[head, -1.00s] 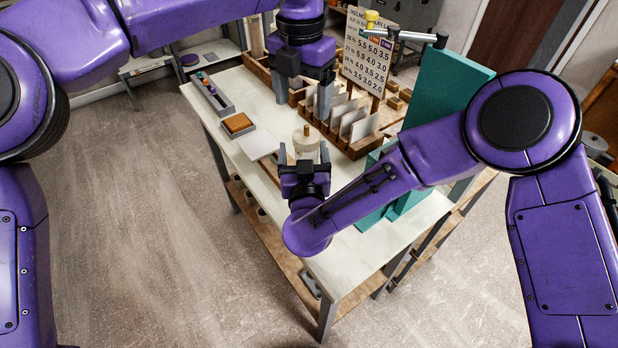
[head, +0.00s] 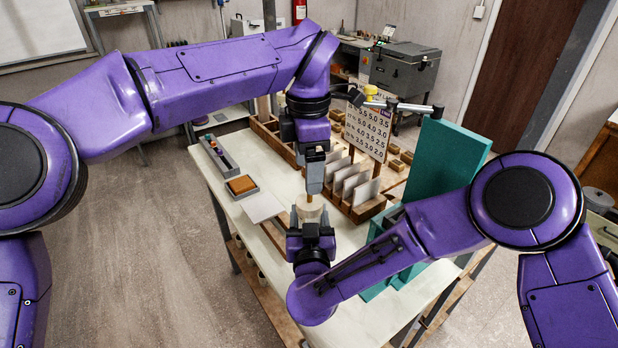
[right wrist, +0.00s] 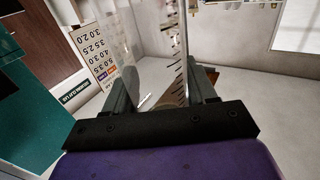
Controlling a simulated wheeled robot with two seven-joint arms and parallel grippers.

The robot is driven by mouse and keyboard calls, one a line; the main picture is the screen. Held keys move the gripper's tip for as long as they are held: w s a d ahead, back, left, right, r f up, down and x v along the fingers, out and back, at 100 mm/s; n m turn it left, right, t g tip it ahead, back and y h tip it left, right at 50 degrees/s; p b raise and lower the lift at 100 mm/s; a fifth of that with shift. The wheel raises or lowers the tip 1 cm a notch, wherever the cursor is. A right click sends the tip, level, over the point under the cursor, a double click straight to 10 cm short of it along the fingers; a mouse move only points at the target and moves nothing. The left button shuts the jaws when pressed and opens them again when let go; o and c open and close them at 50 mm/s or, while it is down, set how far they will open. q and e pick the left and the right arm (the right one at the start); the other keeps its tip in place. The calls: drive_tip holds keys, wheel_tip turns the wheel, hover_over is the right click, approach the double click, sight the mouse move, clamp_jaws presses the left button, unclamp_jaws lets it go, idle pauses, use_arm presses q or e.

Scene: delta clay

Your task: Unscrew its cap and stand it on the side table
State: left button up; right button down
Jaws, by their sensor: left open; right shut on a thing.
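A cream, round container (head: 309,212) with a small gold-brown knob on its cap (head: 309,197) stands upright over the white worktable (head: 345,236). My right gripper (head: 310,228) is shut around its near side. In the right wrist view the two fingers (right wrist: 163,95) flank a brownish rounded surface, mostly hidden by the gripper body. My left gripper (head: 314,188) points down just above the container and is open. Its fingers overlap in the head view, and whether they touch the knob cannot be told.
A wooden rack with white cards (head: 355,186) and a number board (head: 372,128) stand right of the container. A tall teal panel (head: 445,165) is further right. An orange block in a tray (head: 242,186), a white sheet (head: 261,206) and a grey tray (head: 219,155) lie left.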

sight(306, 203)
use_arm(q)
drive_tip(key=m, duration=0.9)
drive_tip(key=shift+f+m, duration=0.1)
drive_tip(key=shift+m, duration=0.2)
drive_tip(key=m, duration=0.8)
drive_tip(key=shift+f+m, duration=0.1)
drive_tip(key=shift+m, duration=0.2)
wheel_tip(306, 203, down, 8)
drive_tip(key=shift+r, duration=0.1)
drive_tip(key=c, duration=1.1)
drive_tip(key=n, duration=0.5)
drive_tip(key=shift+a+n, duration=0.15)
drive_tip(key=shift+n, duration=0.15)
drive_tip(key=n, duration=0.4)
drive_tip(key=shift+s+n, duration=0.1)
drive_tip(key=shift+n, duration=0.2)
